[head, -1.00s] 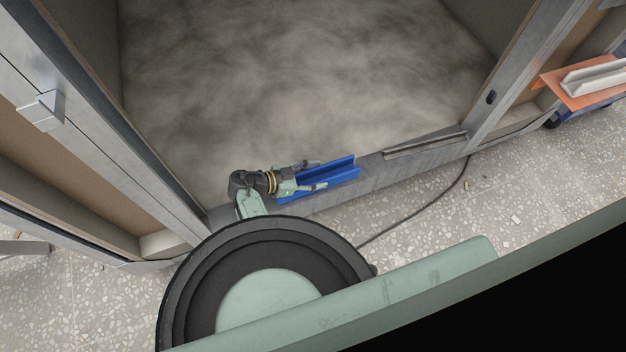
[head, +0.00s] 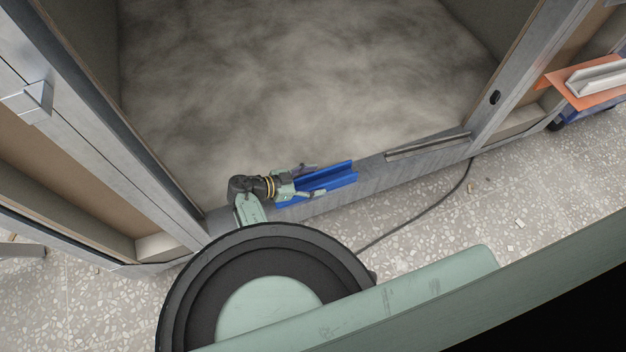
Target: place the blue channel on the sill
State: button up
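The blue channel (head: 341,178) is a short, straight, U-shaped piece. It lies lengthwise along the grey sill (head: 405,168) at the front of the pod opening and appears to rest on it; the contact underneath is hidden. My gripper (head: 312,181) comes from the left above the channel's left and middle part. Its two fingers are spread, one at the channel's far edge and one at its near edge. They do not look closed on it. The gripper's body hides part of the channel's left half.
A metal strip (head: 428,146) lies on the sill right of the channel, with a gap between. Posts bound the opening on both sides. A dark cable (head: 424,220) crosses the speckled floor. A blue cart with an orange board (head: 583,88) and a pale channel (head: 598,77) stands at right.

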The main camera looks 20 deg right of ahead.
jog(key=shift+o, duration=0.5)
jog(key=shift+r, duration=0.2)
jog(key=v, duration=0.7)
jog(key=shift+a+p, duration=0.25)
jog(key=shift+p, duration=0.1)
